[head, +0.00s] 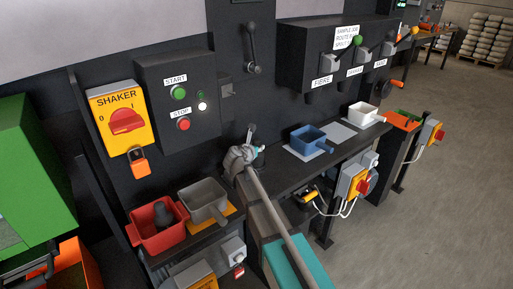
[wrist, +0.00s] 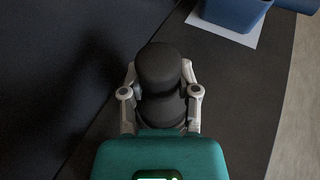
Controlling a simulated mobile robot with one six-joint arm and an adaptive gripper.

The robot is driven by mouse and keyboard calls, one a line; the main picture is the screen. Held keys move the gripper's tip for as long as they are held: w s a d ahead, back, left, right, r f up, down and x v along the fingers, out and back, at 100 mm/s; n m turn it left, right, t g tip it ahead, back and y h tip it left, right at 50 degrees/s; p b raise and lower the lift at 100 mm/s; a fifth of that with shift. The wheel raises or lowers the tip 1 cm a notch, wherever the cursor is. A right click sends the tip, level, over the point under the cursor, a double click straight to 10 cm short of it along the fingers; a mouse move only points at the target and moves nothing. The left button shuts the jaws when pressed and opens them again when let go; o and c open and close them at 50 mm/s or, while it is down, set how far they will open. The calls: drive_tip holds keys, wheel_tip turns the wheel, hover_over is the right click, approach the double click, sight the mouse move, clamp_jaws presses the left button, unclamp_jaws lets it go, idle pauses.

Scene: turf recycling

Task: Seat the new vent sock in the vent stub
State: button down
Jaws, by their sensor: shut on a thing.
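In the wrist view my gripper (wrist: 160,95) is shut on a black, rounded thing with a narrowed middle, which I take to be the new vent sock (wrist: 158,68). One finger lies on each side of it. In the head view my arm's grey end (head: 243,158) is above the dark bench, left of the blue tray, and the held sock cannot be made out clearly. Another dark rounded piece (head: 167,213) lies in the red bin (head: 152,240). I cannot pick out the vent stub for certain in either view.
A grey tray (head: 207,203) stands beside the red bin. The blue tray (head: 308,139), also in the wrist view (wrist: 238,12), and a white tray (head: 364,113) stand along the bench (head: 285,170). A shaker switch (head: 122,118) and a start/stop box (head: 180,100) are on the wall.

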drive_tip(key=shift+c, duration=1.3)
unclamp_jaws()
drive_tip(key=shift+r, duration=0.2)
wheel_tip(320, 180, up, 13)
drive_tip(key=p, duration=1.3)
drive_tip(key=shift+f, duration=0.2)
drive_tip(key=s+d+m+g+h, duration=0.2)
drive_tip(key=s+d+m+h, duration=0.1)
drive_tip(key=s+d, duration=0.4)
drive_tip(key=shift+s+d+f+b, duration=0.35)
drive_tip(key=shift+s+d+f, duration=0.05)
drive_tip(key=shift+s, duration=0.05)
